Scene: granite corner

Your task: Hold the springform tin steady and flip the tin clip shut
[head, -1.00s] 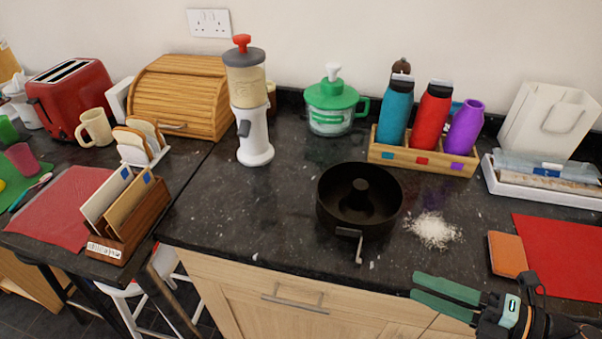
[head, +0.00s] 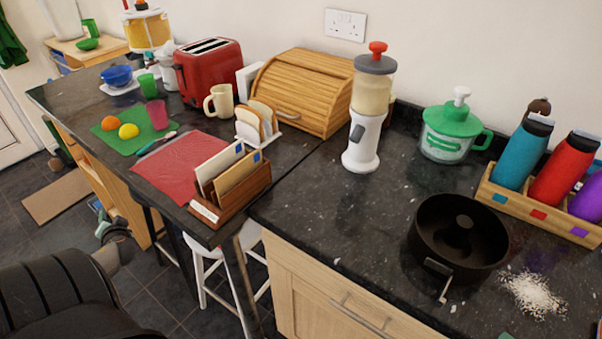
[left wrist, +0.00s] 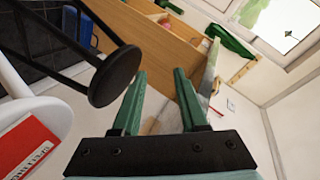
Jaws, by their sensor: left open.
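The black springform tin (head: 458,240), with a central tube, stands on the dark granite worktop near its front edge. Its metal tin clip (head: 442,282) is on the front wall, and its lever sticks out away from the tin toward the front edge. My left gripper (head: 101,208) is low at the left in the head view, beyond the worktop and far from the tin. In the left wrist view its green fingers (left wrist: 160,78) are apart with nothing between them. Only a green sliver of my right gripper (head: 505,336) shows at the bottom edge, in front of the tin.
A bottle rack (head: 530,215), a green-lidded pot (head: 452,133) and a tall white dispenser (head: 364,140) stand behind. A letter rack (head: 230,188) and a white stool (head: 212,245) are to the left. The worktop left of the tin is clear.

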